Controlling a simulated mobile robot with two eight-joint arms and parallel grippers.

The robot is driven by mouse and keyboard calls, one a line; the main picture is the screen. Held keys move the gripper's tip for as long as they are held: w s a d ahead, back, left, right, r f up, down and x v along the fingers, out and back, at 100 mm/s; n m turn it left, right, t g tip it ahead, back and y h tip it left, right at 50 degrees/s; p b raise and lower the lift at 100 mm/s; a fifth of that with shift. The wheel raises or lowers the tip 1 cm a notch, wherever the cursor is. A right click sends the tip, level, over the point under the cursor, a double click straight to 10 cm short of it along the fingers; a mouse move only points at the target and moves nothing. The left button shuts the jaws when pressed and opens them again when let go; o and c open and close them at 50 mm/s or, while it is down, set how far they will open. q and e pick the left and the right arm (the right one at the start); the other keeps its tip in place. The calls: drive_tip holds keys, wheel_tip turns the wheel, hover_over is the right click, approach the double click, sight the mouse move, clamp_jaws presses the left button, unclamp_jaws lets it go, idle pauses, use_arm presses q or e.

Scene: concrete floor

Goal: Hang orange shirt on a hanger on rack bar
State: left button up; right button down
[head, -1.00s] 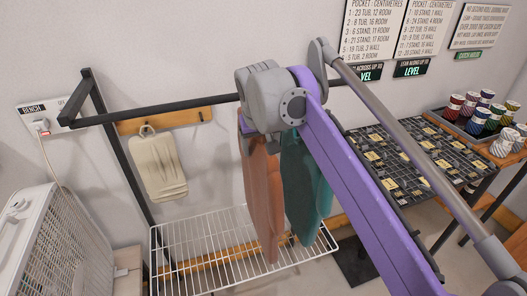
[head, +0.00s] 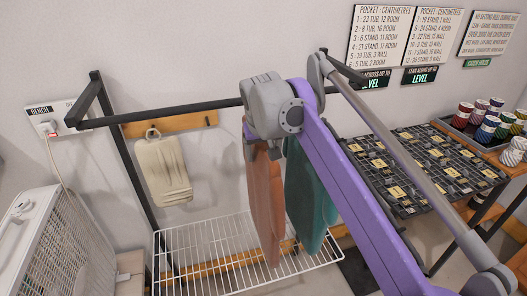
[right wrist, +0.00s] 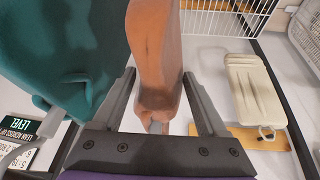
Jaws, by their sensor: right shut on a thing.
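The orange shirt (head: 264,210) hangs below the rack bar (head: 165,112), just left of a teal shirt (head: 310,200). It also shows in the right wrist view (right wrist: 155,45), where it lies between my finger bars. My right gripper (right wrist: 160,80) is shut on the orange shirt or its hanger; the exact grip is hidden. In the head view the grey wrist covers the bar above the shirt, so I cannot tell whether the hanger hook is over the bar. My left gripper is not in view.
A wire shelf (head: 215,262) lies below the shirts. A cream bag-like item (head: 163,175) hangs on a wooden peg board (head: 190,123). A dark gridded table (head: 425,165) and several striped cups (head: 485,130) are at the right. A white slatted unit (head: 55,240) stands at the left.

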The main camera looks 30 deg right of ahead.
unclamp_jaws()
drive_tip(key=p+v, duration=0.2)
drive_tip(key=v, duration=0.9)
drive_tip(key=shift+f, duration=0.15)
